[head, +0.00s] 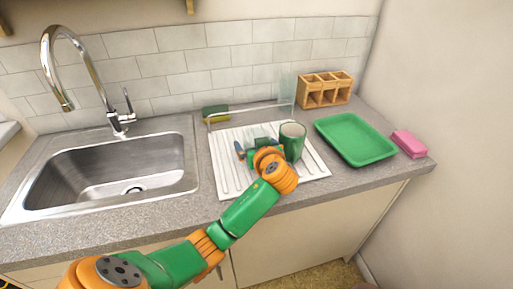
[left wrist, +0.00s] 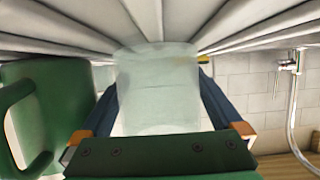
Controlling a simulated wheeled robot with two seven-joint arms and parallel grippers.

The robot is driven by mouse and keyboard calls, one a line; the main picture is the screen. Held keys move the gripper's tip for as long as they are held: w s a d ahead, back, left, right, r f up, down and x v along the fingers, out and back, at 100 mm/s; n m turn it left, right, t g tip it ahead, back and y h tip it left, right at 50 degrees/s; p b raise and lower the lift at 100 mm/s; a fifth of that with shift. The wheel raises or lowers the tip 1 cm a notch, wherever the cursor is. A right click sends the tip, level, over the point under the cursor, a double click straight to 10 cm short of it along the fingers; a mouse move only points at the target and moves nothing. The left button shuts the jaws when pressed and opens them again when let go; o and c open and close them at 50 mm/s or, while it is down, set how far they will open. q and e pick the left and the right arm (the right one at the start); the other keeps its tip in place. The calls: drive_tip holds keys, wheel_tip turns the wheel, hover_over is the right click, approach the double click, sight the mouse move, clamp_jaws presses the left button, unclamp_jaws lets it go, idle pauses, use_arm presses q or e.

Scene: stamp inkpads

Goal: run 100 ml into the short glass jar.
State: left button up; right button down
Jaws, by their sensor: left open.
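The short glass jar (left wrist: 158,85) is clear and pale. In the left wrist view it stands on the white ribbed draining board (left wrist: 60,25), between the two blue fingers of my left gripper. My left gripper (head: 248,148) is open around the jar; I cannot tell whether either finger touches it. In the head view my gripper and wrist cover most of the jar's place. The sink (head: 115,172) is to the left, with a chrome tap (head: 60,75) above it; the tap also shows in the left wrist view (left wrist: 290,66). My right gripper is not in view.
A green mug (head: 292,140) stands close to the right of my gripper; its handle shows in the left wrist view (left wrist: 18,105). A green tray (head: 354,139), a pink sponge (head: 409,144) and a wooden rack (head: 325,89) are farther right. A green-yellow sponge (head: 215,113) is behind.

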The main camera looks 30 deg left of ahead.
sight(254, 132)
use_arm(q)
drive_tip(key=c, duration=1.5)
drive_tip(key=shift+r, duration=0.35)
drive_tip(key=r, duration=0.3)
drive_tip(key=shift+s+d+r, duration=0.2)
drive_tip(key=shift+d+r, duration=0.05)
drive_tip(key=shift+d, duration=0.05)
drive_tip(key=s+d+r, duration=0.7)
drive_tip(key=s+r, duration=0.1)
drive_tip(key=s, duration=0.3)
drive_tip(key=shift+d+r, duration=0.35)
drive_tip(key=shift+r, duration=0.05)
drive_tip(key=shift+w, duration=0.1)
